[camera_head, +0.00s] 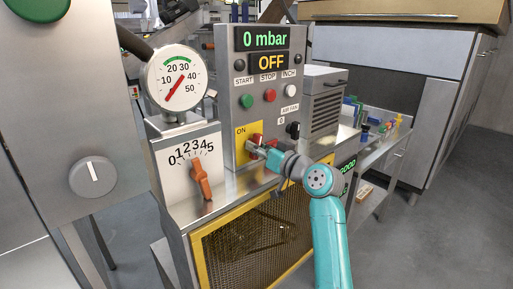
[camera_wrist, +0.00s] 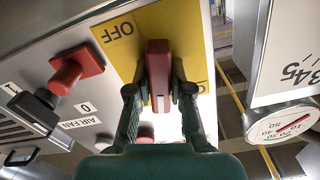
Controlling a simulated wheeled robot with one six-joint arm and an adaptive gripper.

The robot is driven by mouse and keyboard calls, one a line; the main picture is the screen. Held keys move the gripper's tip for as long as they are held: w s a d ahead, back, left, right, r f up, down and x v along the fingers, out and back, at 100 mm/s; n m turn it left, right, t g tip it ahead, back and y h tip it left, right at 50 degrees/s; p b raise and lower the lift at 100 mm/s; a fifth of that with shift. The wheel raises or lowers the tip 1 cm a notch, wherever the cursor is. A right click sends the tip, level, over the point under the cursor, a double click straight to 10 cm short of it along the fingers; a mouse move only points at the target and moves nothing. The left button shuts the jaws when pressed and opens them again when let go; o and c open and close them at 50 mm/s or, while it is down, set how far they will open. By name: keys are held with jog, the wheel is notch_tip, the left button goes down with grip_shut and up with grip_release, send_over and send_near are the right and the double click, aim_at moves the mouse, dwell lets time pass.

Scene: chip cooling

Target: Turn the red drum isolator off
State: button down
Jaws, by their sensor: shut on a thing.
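The red drum isolator handle (camera_wrist: 158,75) stands on a yellow plate (camera_wrist: 122,42) on the control panel. In the wrist view it points straight up the picture, with the word OFF to its upper left and part of another label at its right. The plate (camera_head: 241,154) shows ON at its upper left in the head view, where my gripper (camera_head: 262,148) partly covers the handle. In the wrist view my gripper (camera_wrist: 158,92) has one finger on each side of the red handle and is shut on it.
Beside the plate are a red knob on a red base (camera_wrist: 75,68) and a black air fan switch (camera_head: 293,130). Above are start, stop and inch buttons and a panel display (camera_head: 262,40) reading 0 mbar. An orange lever (camera_head: 201,180) and a gauge (camera_head: 180,78) stand left.

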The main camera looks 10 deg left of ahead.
jog(key=shift+n, duration=1.4)
jog(key=c, duration=1)
grip_release()
jog(key=shift+c, duration=0.2)
jog(key=shift+d, duration=0.1)
jog(key=v, duration=1.1)
jog(key=shift+s+d, duration=0.3)
